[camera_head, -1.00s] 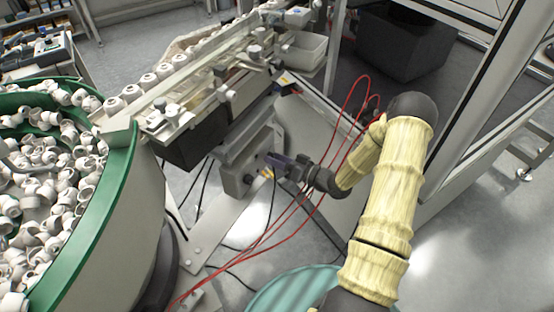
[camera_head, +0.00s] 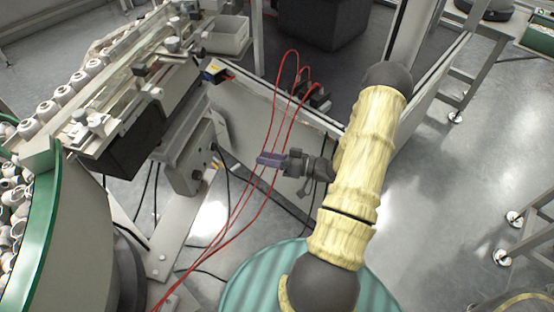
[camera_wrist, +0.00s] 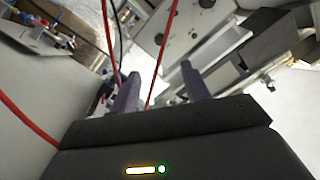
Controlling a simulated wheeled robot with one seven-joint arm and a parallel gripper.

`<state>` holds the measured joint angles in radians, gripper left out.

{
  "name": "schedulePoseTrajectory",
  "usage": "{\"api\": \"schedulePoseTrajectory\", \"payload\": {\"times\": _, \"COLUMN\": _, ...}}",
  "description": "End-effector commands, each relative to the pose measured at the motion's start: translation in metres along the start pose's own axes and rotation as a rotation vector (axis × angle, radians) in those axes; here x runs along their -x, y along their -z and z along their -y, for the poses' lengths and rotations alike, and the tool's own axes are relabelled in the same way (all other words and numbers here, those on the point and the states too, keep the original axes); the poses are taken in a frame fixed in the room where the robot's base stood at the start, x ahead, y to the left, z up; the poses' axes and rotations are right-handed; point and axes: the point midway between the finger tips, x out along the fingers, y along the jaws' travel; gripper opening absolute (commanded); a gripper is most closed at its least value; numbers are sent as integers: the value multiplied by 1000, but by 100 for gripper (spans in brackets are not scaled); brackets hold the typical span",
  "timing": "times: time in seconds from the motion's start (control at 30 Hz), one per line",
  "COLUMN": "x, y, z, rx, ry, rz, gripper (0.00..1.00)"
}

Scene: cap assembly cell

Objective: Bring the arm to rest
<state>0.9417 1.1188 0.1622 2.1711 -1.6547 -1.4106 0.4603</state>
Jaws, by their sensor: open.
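My gripper (camera_head: 268,159) is at the end of my folded arm, in front of the pale panel of the cell and to the right of the feeder rail. In the wrist view its two purple fingers (camera_wrist: 160,92) stand apart with nothing held between them. A red cable passes behind the gap between the fingers in that view. My arm in its cream cover shows in the head view, bent, with the upper part leaning up to a dark elbow.
A green-rimmed bowl (camera_head: 40,240) of white caps stands at the left. The feeder rail (camera_head: 110,85) carries a row of caps. Red cables (camera_head: 272,130) loop close to my gripper. A white bin (camera_head: 226,36) sits at the rail's far end. Open floor (camera_head: 440,190) lies at the right.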

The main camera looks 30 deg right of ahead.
Motion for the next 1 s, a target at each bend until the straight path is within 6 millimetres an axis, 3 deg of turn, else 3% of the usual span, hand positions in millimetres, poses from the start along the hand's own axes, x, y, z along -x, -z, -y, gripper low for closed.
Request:
{"api": "schedulePoseTrajectory", "payload": {"times": 0.1, "x": 17, "y": 0, "z": 0, "rx": 0, "ry": -1, "rz": -1, "gripper": 47}}
{"api": "schedulePoseTrajectory", "payload": {"times": 0.3, "x": 27, "y": 0, "z": 0, "rx": -1, "ry": 1, "rz": 0, "gripper": 47}}
{"api": "schedulePoseTrajectory", "payload": {"times": 0.8, "x": 25, "y": 0, "z": -1, "rx": 4, "ry": -6, "rz": 7, "gripper": 47}}
{"api": "schedulePoseTrajectory", "payload": {"times": 1.0, "x": 3, "y": 8, "z": -13, "rx": 79, "ry": -128, "rz": 130, "gripper": 47}}
